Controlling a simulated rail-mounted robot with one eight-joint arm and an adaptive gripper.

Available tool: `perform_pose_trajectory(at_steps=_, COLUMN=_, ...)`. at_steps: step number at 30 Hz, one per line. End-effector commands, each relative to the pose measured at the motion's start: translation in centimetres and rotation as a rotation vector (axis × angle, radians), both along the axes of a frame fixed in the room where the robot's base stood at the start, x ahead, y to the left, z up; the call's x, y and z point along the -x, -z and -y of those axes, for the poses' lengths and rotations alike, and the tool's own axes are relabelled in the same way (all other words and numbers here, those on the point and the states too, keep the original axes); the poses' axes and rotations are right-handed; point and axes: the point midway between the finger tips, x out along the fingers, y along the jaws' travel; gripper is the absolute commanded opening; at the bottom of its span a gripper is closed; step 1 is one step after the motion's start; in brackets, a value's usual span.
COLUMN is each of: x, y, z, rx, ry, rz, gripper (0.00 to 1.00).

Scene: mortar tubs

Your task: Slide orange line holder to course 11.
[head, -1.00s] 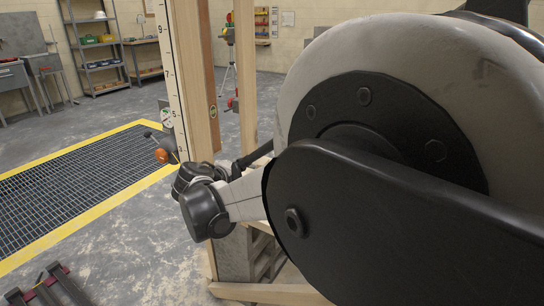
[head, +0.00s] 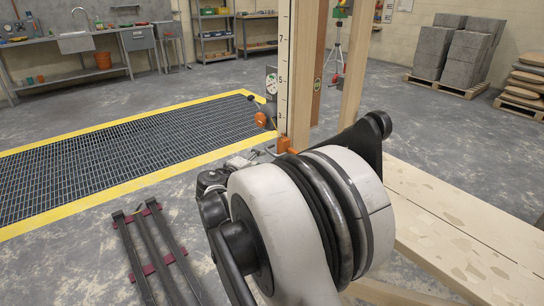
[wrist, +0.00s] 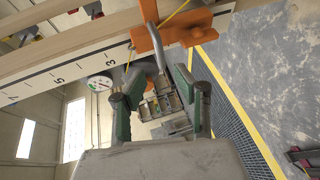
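The orange line holder (wrist: 180,34) sits across the low end of the numbered pole (wrist: 35,88) in the wrist view, beyond the 3 mark. A grey metal rod and a yellow line pass at it. In the head view an orange part (head: 283,145) shows low on the upright pole (head: 284,75), below the 5, partly hidden by my arm. My gripper (wrist: 160,75) has two green-padded fingers spread apart, just short of the holder. Nothing is clearly held between them. In the head view my gripper is mostly hidden by my arm.
A yellow-edged floor grating (head: 130,150) lies left. Dark rails (head: 150,250) lie on the floor in front. Wooden planks (head: 455,215) are at right. Block stacks (head: 455,50) stand far back.

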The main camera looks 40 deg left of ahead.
Motion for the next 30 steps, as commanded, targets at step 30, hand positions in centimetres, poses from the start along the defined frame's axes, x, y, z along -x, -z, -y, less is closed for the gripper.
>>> perform_pose_trajectory(at_steps=30, x=-8.7, y=1.8, z=-1.4, rx=0.000, ry=0.000, rz=-0.001, gripper=0.21)
